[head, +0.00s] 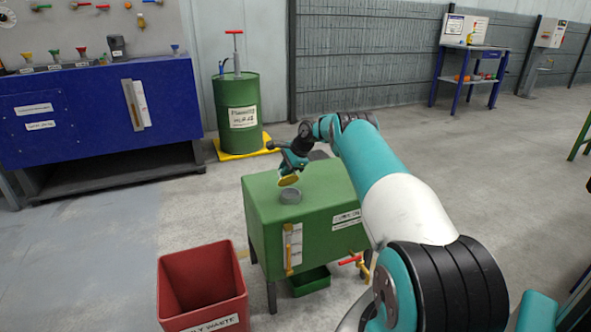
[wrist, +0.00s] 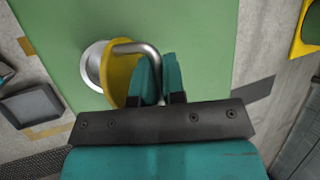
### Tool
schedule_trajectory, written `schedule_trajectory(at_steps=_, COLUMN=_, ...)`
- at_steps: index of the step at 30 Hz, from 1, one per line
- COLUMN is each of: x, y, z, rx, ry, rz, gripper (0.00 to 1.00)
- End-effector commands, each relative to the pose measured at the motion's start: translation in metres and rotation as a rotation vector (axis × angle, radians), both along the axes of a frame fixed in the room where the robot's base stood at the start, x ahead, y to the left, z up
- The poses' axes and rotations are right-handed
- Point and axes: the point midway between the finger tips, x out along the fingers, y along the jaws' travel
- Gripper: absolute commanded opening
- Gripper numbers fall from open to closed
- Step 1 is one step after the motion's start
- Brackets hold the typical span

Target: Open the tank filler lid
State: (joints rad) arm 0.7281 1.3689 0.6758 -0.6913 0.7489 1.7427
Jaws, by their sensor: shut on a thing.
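The green tank (head: 262,208) stands on legs in front of me, and its green top (wrist: 205,35) fills much of the wrist view. A short grey filler neck (head: 290,196) rises from the top; its pale rim shows in the wrist view (wrist: 92,66). The yellow lid (head: 289,180) is tilted up steeply over one side of the neck, and in the wrist view the lid (wrist: 118,80) appears nearly edge-on. A bent metal handle (wrist: 138,47) is on the lid. My gripper (wrist: 159,72) is shut on this handle; in the head view my gripper (head: 292,167) is just above the lid.
A red waste bin (head: 203,284) stands at the front left of the tank. A green drum (head: 237,105) with a red-handled pump is behind it on a yellow base. A blue bench (head: 80,110) is at the left. Open floor lies to the right.

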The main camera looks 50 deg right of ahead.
Motion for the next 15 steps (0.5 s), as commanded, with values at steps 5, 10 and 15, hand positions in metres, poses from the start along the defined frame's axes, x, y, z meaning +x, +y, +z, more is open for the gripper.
schedule_trajectory(at_steps=5, x=0.006, y=0.007, z=-0.002, rx=0.006, ry=0.023, rz=0.006, gripper=0.0)
schedule_trajectory(at_steps=10, x=0.008, y=0.012, z=-0.002, rx=0.011, ry=0.032, rz=0.01, gripper=0.0)
schedule_trajectory(at_steps=15, x=0.009, y=0.013, z=-0.002, rx=0.013, ry=0.035, rz=0.011, gripper=0.0)
